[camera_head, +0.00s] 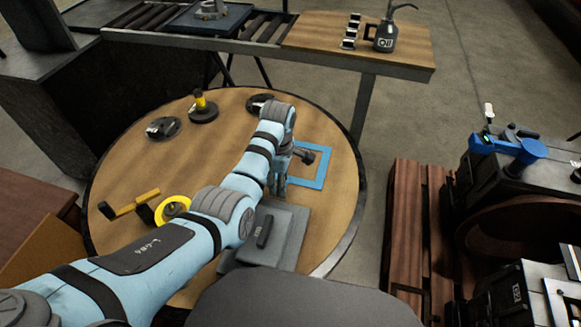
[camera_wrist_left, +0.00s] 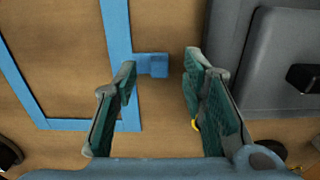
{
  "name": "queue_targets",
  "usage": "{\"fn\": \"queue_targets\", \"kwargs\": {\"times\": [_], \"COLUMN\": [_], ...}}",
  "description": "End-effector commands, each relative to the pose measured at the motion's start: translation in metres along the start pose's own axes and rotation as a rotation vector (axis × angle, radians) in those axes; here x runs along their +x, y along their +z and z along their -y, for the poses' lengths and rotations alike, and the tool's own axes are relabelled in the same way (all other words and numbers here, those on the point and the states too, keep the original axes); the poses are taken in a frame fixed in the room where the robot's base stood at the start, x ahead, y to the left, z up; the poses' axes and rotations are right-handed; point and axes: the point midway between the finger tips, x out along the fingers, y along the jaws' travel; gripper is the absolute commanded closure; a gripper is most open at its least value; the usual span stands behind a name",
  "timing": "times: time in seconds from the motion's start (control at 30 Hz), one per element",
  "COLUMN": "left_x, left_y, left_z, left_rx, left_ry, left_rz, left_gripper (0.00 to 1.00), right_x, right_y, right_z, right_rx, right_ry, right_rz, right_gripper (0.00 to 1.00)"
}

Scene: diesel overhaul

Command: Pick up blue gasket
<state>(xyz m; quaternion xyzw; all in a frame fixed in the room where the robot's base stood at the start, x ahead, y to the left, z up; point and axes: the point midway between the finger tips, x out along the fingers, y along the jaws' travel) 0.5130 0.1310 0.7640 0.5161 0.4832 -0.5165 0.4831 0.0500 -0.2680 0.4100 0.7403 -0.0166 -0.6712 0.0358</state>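The blue gasket (camera_head: 325,168) is a flat rectangular frame lying on the round wooden table (camera_head: 232,118). My left gripper (camera_head: 277,183) points down at the gasket's left side, and the arm hides part of the frame. In the left wrist view the gasket (camera_wrist_left: 118,35) shows a small tab (camera_wrist_left: 153,65) sticking out from one side. The open fingers of my left gripper (camera_wrist_left: 160,68) are on either side of this tab, with gaps around it. The height of the fingertips above the table is hard to tell. My right gripper is not in view.
A grey case (camera_head: 290,235) stands close beside the gasket. A yellow ring (camera_head: 172,209), a yellow-handled tool (camera_head: 135,204) and dark round parts (camera_head: 163,128) lie on the table's left half. A bench with an oil can (camera_head: 385,37) is behind. A wooden pallet (camera_head: 408,220) is at right.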

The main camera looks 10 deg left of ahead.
Motion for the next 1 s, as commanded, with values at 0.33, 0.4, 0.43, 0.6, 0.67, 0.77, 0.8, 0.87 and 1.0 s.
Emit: {"fn": "queue_targets", "kwargs": {"times": [0.33, 0.4, 0.43, 0.6, 0.67, 0.77, 0.8, 0.87, 1.0], "left_x": [0.012, 0.012, 0.011, 0.011, 0.011, 0.011, 0.011, 0.01, 0.0], "left_y": [-0.001, -0.001, -0.001, -0.001, -0.001, -0.001, -0.001, -0.001, -0.001], "left_z": [0.0, 0.0, 0.0, 0.0, 0.0, 0.0, 0.0, 0.0, 0.0], "left_rx": [-0.002, -0.002, -0.002, -0.002, -0.002, -0.003, -0.003, -0.003, -0.003], "left_ry": [0.001, 0.001, 0.001, 0.001, 0.001, 0.001, 0.001, 0.001, 0.002], "left_rz": [0.0, 0.0, 0.0, 0.0, 0.0, 0.0, 0.0, 0.0, 0.0], "left_gripper": [0.71, 0.83, 0.87, 1.0, 1.0, 1.0, 1.0, 1.0, 1.0], "right_x": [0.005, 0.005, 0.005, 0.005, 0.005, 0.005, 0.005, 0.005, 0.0], "right_y": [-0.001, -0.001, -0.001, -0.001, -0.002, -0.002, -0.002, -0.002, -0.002], "right_z": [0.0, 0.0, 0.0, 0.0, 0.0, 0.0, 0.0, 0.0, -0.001], "right_rx": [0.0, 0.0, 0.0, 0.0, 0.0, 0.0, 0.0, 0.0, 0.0], "right_ry": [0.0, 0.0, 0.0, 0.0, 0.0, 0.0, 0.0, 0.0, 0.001], "right_rz": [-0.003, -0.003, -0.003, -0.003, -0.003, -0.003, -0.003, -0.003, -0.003], "right_gripper": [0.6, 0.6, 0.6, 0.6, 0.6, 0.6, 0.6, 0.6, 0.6]}}
